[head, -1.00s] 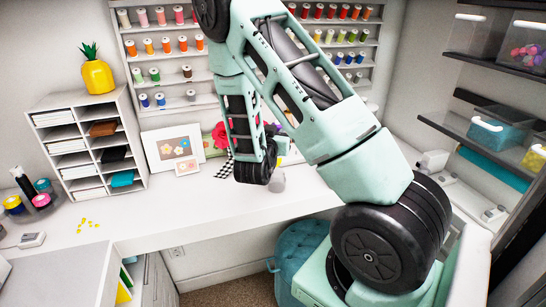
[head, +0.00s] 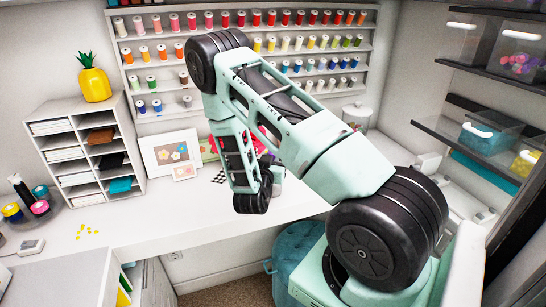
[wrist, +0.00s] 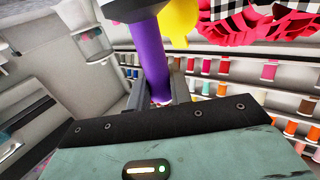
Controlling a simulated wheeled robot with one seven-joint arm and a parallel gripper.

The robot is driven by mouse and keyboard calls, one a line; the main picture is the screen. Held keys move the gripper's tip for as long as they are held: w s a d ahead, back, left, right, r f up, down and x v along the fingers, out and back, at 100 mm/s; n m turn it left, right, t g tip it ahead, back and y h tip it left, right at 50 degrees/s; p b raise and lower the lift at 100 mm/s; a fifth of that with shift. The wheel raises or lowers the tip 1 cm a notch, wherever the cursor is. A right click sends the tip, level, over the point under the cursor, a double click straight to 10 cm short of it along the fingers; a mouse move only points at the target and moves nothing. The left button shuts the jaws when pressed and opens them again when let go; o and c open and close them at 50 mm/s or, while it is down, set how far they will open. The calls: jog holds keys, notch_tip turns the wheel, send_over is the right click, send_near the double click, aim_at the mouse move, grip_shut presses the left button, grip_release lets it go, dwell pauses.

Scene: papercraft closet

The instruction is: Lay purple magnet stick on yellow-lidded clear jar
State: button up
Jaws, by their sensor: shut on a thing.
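My gripper (wrist: 162,92) is shut on the purple magnet stick (wrist: 150,55), which runs up from the jaws to the top edge of the wrist view. In the head view my gripper (head: 277,171) is above the rear part of the white desk, partly hidden behind my arm. I cannot make out the yellow-lidded clear jar for certain in either view.
Thread spools (head: 310,60) line the wall rack. A framed flower picture (head: 170,152) leans at the back of the desk (head: 150,215), near a paper sorter (head: 85,145). A clear canister (head: 356,115) stands at the back right. The desk's front middle is clear.

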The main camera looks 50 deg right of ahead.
jog(key=shift+f, duration=0.1)
jog(key=o, duration=0.9)
jog(key=shift+a, duration=0.1)
